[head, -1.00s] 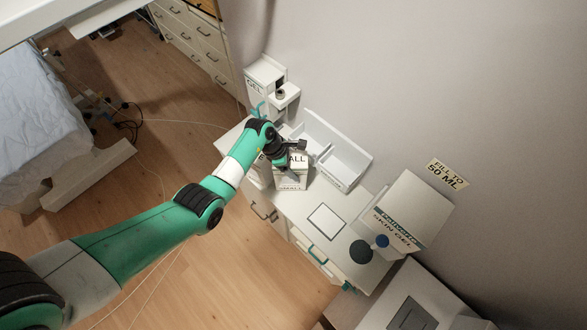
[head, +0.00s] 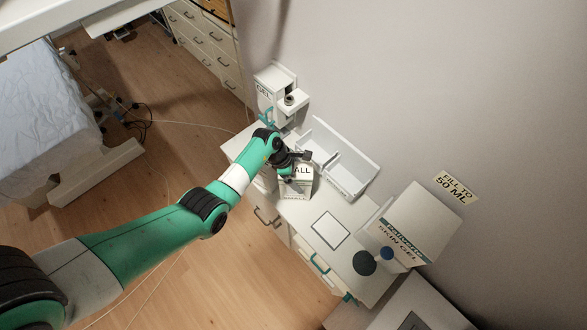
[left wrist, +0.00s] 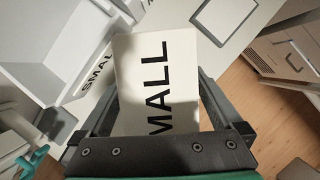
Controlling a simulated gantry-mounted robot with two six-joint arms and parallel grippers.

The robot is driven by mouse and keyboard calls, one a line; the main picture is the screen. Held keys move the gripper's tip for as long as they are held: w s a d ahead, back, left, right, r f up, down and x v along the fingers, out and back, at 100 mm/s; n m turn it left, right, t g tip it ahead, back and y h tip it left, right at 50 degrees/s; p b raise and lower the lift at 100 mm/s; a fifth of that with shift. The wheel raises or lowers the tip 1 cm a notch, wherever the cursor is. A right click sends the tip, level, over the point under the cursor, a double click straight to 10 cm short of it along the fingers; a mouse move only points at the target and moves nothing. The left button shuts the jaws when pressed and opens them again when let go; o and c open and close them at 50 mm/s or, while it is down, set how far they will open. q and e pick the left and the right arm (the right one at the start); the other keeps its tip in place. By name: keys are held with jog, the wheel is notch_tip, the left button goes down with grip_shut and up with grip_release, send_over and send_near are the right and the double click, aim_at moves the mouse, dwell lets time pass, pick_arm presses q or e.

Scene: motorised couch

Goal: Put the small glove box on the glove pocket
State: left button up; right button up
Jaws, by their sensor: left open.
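The small glove box (head: 299,184), a white carton with black "SMALL" lettering, stands on the counter beside the glove pocket. It fills the middle of the left wrist view (left wrist: 142,58). The glove pocket (head: 358,183) is a white open holder with a divider, against the wall to the right of the box. Part of it, with a "SMALL" label, shows at the left of the left wrist view (left wrist: 70,45). My left gripper (head: 293,163) is open over the box, with one finger on each side of it. Finger contact cannot be told. My right gripper is not in view.
A gel dispenser (head: 272,88) stands behind and left of the box. A flat white pad (head: 330,230), a dark round disc (head: 364,263) and a skin gel container (head: 420,222) lie to the right. The counter between box and pad is clear.

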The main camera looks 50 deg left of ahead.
pick_arm(q)
jog(key=p+v, duration=0.2)
jog(key=v, duration=0.9)
jog(key=shift+s+a+r+p, duration=0.1)
jog(key=shift+r+p, duration=0.05)
jog(key=shift+p, duration=0.25)
